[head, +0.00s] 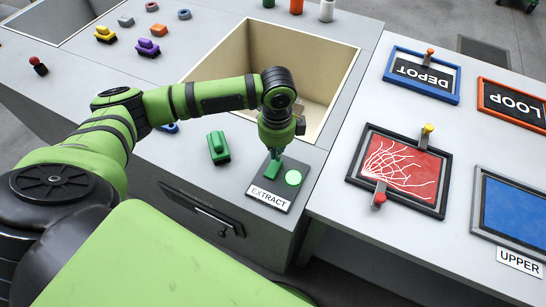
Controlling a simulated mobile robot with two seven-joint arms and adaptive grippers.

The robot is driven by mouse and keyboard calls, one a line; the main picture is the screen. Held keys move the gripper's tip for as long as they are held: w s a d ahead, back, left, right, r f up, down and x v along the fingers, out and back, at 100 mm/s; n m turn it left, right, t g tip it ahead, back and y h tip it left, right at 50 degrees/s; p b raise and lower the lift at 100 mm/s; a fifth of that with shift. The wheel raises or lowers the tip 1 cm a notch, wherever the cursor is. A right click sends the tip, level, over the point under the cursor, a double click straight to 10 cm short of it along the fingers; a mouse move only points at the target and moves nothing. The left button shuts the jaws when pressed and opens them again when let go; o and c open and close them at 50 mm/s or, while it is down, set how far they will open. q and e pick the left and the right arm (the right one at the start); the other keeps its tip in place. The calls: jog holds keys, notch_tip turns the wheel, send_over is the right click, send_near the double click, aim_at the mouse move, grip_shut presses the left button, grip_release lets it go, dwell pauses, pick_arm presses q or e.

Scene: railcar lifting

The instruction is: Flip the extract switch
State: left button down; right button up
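The extract panel (265,207) is a dark plate with an EXTRACT label, on the grey counter in front of the open bin. It carries a green switch (272,169) and a round bright green button or lamp (293,178). My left gripper (276,150) points down right over the green switch, at or touching its top. The wrist hides part of the switch, and I cannot tell whether the fingers are open or shut. My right gripper is not in view.
A beige-lined bin (318,62) lies behind the panel. A green toy railcar (218,148) stands left of the panel. Purple (147,48) and yellow (105,35) railcars stand at the back left. Right are DEPOT (422,76), LOOP (512,105), red (400,168) and blue (512,212) panels.

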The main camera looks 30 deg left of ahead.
pick_arm(q)
jog(key=shift+f+b, duration=0.4)
jog(key=shift+f, duration=0.85)
dwell(0.3)
jog(key=shift+r, duration=0.15)
notch_tip(320, 180, up, 7)
jog(key=p, duration=0.8)
jog(key=shift+p, duration=0.4)
